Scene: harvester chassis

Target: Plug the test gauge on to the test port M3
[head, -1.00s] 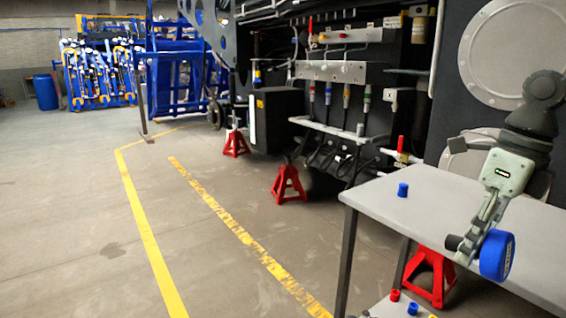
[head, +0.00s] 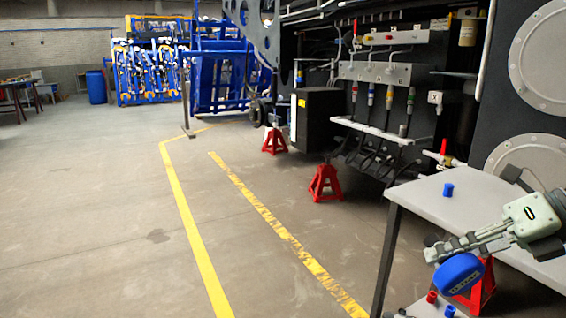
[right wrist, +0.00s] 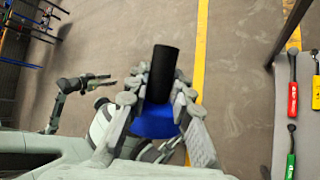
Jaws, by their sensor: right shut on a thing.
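The test gauge (head: 460,274) is a blue round body, seen in the head view low at the right, beside the grey table. My right gripper (head: 440,250) is shut on it. In the right wrist view the gauge's black stem (right wrist: 163,72) points away from the palm, between the fingers (right wrist: 158,100). The blue body is partly hidden behind them. A grey port plate (head: 375,72) is on the chassis, well away from the gauge. No M3 label is readable. My left gripper (right wrist: 103,82) shows small at the left of the right wrist view; its finger gap is unclear.
The grey table (head: 440,205) stands before the chassis with a blue cap (head: 448,189) on it. Red jack stands (head: 324,182) are under the machine. A red-handled valve (head: 443,150) sticks out near the table. The floor at left is clear.

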